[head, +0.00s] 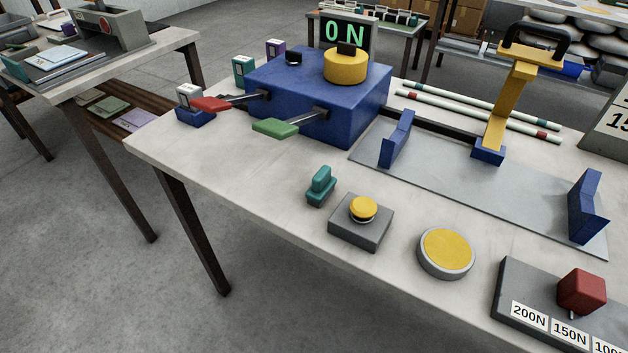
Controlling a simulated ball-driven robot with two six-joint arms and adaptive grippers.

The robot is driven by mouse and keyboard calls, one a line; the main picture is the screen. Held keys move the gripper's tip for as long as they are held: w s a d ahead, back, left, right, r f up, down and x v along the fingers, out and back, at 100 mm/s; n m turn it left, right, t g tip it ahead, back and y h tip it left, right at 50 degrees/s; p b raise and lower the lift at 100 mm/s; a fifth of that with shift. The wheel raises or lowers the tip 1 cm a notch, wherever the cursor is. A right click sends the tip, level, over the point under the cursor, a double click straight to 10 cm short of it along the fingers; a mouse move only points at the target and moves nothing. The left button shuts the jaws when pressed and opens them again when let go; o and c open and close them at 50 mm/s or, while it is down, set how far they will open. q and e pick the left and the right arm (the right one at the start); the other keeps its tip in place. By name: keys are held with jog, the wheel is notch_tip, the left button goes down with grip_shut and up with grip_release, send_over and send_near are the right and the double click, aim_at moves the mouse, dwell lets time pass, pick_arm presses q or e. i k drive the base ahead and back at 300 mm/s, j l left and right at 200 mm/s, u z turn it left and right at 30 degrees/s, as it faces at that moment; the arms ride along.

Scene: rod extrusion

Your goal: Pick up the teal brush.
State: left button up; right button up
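The teal brush (320,186) stands on the light table near its front edge, left of a grey box with a yellow button. Neither of my grippers shows in the head view.
Close right of the brush are the grey button box (360,222) and a round yellow pad (446,251). Behind stands a blue machine (320,95) with a red lever (210,104) and a green lever (275,127) sticking out. The table left of the brush is clear.

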aim_at(323, 183)
jog(key=z, duration=1.5)
jog(key=u, duration=1.5)
jog(key=k+j+u, duration=0.15)
jog(key=j, duration=0.25)
jog(key=k, duration=0.1)
